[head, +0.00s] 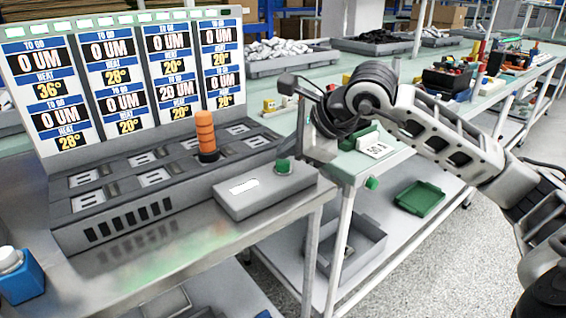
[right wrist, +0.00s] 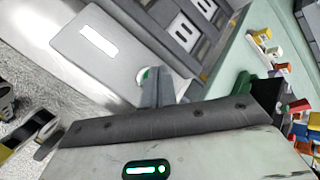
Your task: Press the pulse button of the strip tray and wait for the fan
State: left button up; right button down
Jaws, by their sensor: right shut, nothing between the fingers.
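The grey strip tray (head: 110,205) holds two rows of modules, with an orange stacked cylinder (head: 205,132) standing on it. At its right end is a flat grey box (head: 265,200) with a white label and a round green button (head: 283,166). My right gripper (head: 297,153) is shut and empty, its fingers close to the button. In the right wrist view the shut fingers (right wrist: 157,87) reach the button (right wrist: 145,74) and partly cover it; I cannot tell whether they touch. My left gripper is not in view. I cannot make out a fan.
A display panel (head: 130,75) behind the tray shows UM and HEAT readings; most read 0 UM. A blue block with a white top (head: 20,277) sits at lower left. A green tray (head: 420,198) lies on the lower shelf. The back bench holds bins and coloured parts.

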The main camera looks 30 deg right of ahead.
jog(key=shift+f, duration=0.25)
jog(key=shift+f+b, duration=0.25)
jog(key=shift+b, duration=0.25)
dwell(0.6)
jog(key=shift+r+p, duration=0.6)
jog(key=shift+r, duration=0.25)
jog(key=shift+r, duration=0.1)
